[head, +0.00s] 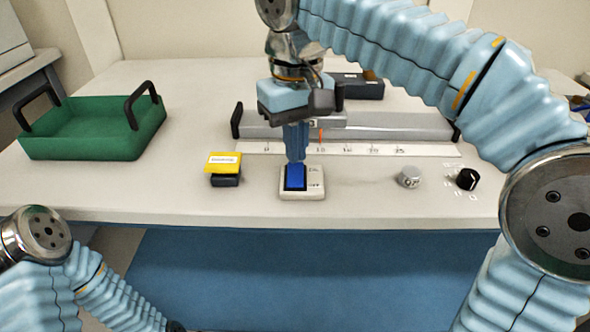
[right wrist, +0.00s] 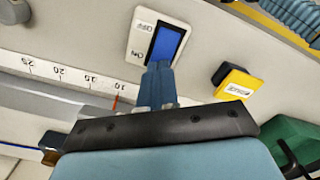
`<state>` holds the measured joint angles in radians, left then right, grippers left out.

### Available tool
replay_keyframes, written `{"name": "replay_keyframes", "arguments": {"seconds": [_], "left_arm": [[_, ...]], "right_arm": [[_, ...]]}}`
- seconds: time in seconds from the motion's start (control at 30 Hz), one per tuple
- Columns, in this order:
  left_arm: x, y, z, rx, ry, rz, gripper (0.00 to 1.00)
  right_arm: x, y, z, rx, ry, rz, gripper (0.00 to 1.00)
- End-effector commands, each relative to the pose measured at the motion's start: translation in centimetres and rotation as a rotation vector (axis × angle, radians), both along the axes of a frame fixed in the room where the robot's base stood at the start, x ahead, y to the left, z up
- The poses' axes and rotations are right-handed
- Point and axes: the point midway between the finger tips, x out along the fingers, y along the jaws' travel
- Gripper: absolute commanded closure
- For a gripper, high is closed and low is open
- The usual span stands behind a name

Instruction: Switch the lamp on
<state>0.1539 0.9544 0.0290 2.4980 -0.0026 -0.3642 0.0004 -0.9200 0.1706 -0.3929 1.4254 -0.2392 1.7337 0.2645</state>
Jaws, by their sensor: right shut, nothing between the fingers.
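A white switch plate with a blue rocker (head: 295,178) sits near the front edge of the table. It carries ON and OFF labels, ON at the far end. The rocker also shows in the right wrist view (right wrist: 167,44). My right gripper (head: 296,158) is shut and empty, pointing down at the ON end of the rocker. In the right wrist view its fingertips (right wrist: 160,68) overlap that end; I cannot tell whether they touch. Which side of the rocker is down is unclear. No lamp can be made out. My left gripper is out of view.
A yellow-topped block (head: 224,168) stands left of the switch. Behind are a grey rail (head: 390,125) with a scale and a dark box (head: 358,86). Two knobs, grey (head: 409,176) and black (head: 467,179), are at right. A green tray (head: 95,140) stands far left.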

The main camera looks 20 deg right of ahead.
Motion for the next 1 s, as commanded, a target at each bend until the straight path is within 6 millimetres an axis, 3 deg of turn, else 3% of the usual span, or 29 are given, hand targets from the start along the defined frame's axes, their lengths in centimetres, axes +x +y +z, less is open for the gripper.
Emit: {"name": "replay_keyframes", "arguments": {"seconds": [1.0], "left_arm": [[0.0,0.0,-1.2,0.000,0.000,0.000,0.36]], "right_arm": [[0.0,0.0,-1.6,0.000,0.000,0.000,1.00]]}}
